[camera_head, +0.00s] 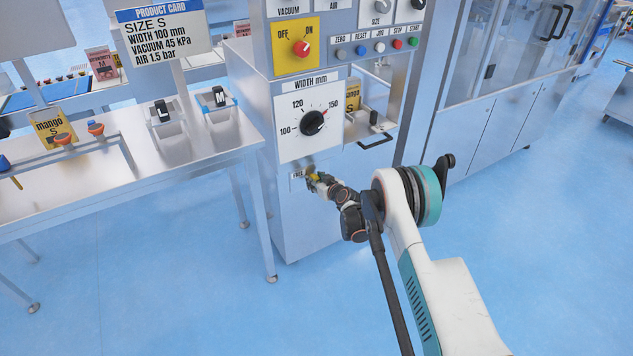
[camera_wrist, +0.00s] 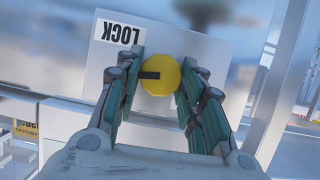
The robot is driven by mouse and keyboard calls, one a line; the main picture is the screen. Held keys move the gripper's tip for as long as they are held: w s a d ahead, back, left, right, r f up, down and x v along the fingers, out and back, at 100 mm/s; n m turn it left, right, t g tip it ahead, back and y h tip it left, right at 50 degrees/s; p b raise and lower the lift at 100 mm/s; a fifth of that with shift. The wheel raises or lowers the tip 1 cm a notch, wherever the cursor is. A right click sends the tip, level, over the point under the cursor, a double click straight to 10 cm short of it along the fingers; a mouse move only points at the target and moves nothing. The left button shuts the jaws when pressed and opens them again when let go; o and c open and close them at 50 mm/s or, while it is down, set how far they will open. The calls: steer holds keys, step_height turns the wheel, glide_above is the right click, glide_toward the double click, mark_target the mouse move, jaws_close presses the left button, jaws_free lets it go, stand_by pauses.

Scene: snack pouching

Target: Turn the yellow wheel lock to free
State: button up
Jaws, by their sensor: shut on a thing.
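The yellow wheel lock (camera_wrist: 162,79) is a round knob with a dark bar on its face. It sits on a white plate (camera_wrist: 215,60) with a LOCK label (camera_wrist: 118,31) at its upper left in the wrist view. The dark bar points left in that view, below the label. My gripper (camera_wrist: 160,88) has its two green-padded fingers on either side of the knob, shut on it. In the head view my gripper (camera_head: 316,182) is at the lower front of the machine cabinet and covers most of the yellow knob.
Above the lock is the black width dial (camera_head: 312,122). Higher up is the red off/on switch (camera_head: 301,48). A small open bay with a black handle (camera_head: 375,141) is at right. A steel table (camera_head: 205,150) stands at left. Blue floor is clear in front.

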steer(key=n+h, duration=0.1)
steer(key=n+t, duration=0.1)
steer(key=n, duration=0.1)
steer(key=shift+s+a+f+n+t+h, duration=0.1)
steer(key=shift+a+n+t+h, duration=0.05)
steer(key=shift+n+t+h, duration=0.2)
stand_by(0.4)
steer(key=o, duration=1.1)
steer(key=shift+c, duration=0.2)
steer(key=v, duration=1.2)
steer(key=shift+a, duration=0.1)
